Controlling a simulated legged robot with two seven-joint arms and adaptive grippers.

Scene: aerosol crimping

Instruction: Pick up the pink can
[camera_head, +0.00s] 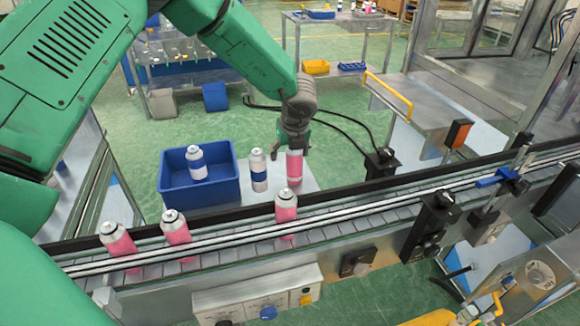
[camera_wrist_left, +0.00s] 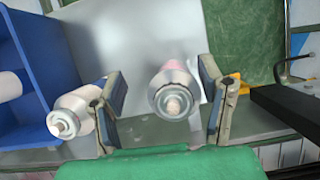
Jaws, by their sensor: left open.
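A pink can (camera_head: 294,166) stands upright on a grey table (camera_head: 305,183) behind the conveyor. My left gripper (camera_head: 293,146) is above it, fingers pointing down. In the left wrist view the open fingers (camera_wrist_left: 162,85) lie on either side of the pink can (camera_wrist_left: 174,88), with a visible gap to each finger. A silver can with a blue band (camera_head: 258,172) stands just left of it. In the wrist view that can (camera_wrist_left: 75,112) is close to the outside of the left-hand finger. My right gripper is not in view.
Three more pink cans (camera_head: 176,230) stand on the conveyor (camera_head: 340,216). A blue bin (camera_head: 170,190) left of the table holds a blue-banded can (camera_head: 197,163). A black device (camera_head: 381,163) with cables is to the right. The conveyor rails run in front of the table.

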